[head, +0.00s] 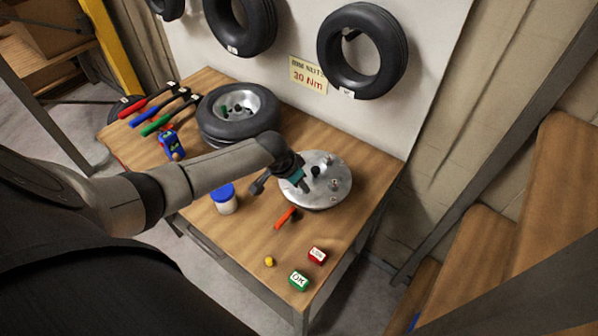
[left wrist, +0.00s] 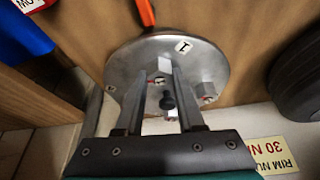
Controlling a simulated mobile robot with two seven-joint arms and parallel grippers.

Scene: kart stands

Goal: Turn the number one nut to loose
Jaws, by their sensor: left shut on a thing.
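A round metal plate (head: 335,199) with several nuts on it lies flat on the table. It fills the middle of the left wrist view (left wrist: 135,60), where a white tag with a 1 (left wrist: 183,46) sits near its edge. My left gripper (head: 303,187) is over the plate, fingers pointing down. In the left wrist view its fingertips (left wrist: 163,66) are shut on a nut (left wrist: 164,65) beside the 1 tag, mostly hidden between the fingers. Another nut (left wrist: 207,90) stands uncovered to the right. My right gripper is in neither view.
A tyred wheel (head: 238,126) lies behind the plate. A white jar with a blue lid (head: 224,203) and an orange-handled tool (head: 286,217) are close by. A red block (head: 317,255), a green OK block (head: 299,281) and a yellow piece (head: 269,261) stand near the front.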

